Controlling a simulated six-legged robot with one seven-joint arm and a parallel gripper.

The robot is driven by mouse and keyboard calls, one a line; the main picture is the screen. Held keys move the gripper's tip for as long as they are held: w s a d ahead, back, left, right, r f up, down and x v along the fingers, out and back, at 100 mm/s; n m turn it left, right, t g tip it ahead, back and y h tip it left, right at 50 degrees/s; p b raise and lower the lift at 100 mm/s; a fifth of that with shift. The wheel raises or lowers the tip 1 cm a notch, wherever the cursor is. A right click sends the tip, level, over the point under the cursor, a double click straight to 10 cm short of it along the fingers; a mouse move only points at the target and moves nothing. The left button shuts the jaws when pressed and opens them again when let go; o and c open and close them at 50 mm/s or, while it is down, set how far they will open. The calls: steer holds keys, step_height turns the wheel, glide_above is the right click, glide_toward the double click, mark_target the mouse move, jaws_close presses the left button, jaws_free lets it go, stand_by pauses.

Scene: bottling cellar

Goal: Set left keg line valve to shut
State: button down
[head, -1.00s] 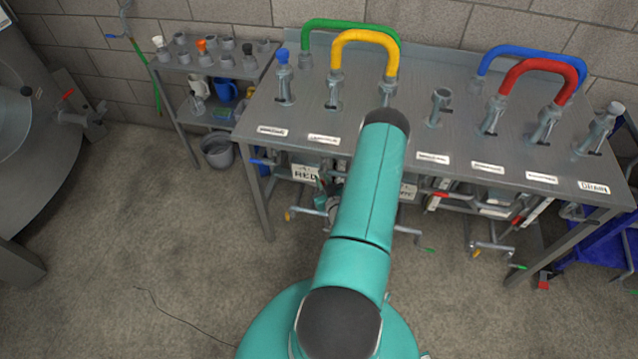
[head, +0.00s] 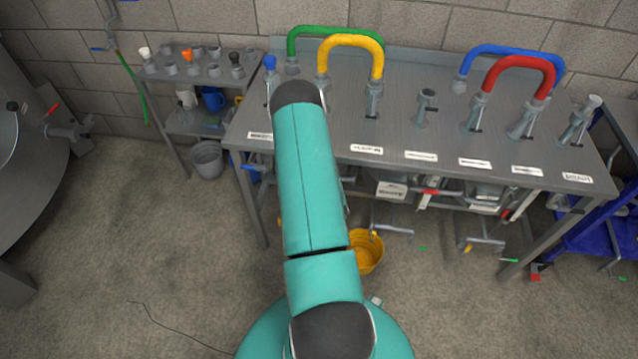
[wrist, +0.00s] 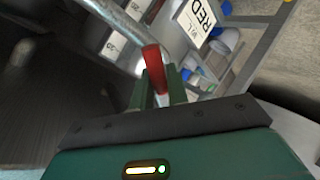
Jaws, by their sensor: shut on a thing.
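In the wrist view my gripper (wrist: 161,92) is shut on a red valve handle (wrist: 153,60), one green finger on each side of it. The handle's tip is between the fingers, and a grey metal pipe (wrist: 118,20) runs behind it to the upper left. A white tag reading RED (wrist: 198,22) hangs just right of the handle. In the head view my arm hides my gripper and this handle under the left part of the bench (head: 400,135). I cannot tell from the handle alone which line it belongs to.
A yellow bucket (head: 367,252) stands on the floor just right of my arm. Under the bench another red handle (head: 430,191) shows to the right. Open floor lies in front.

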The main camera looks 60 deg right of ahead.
steer(key=shift+s+d+r+n+g+h, duration=0.15)
steer(key=shift+r+n+g, duration=0.2)
steer(key=shift+n+g, duration=0.25)
steer(key=shift+s+r+n+g+h, duration=0.15)
steer(key=shift+r+n+g, duration=0.2)
steer(key=shift+n+g, duration=0.2)
steer(key=shift+s+d+r+n+g+h, duration=0.1)
steer(key=shift+r+n+g+h, duration=0.1)
steer(key=shift+r+n+g, duration=0.25)
steer(key=shift+r+n+g+h, duration=0.2)
steer(key=shift+n+g, duration=0.1)
steer(key=shift+g, duration=0.3)
steer(key=c, duration=1.5)
jaws_free()
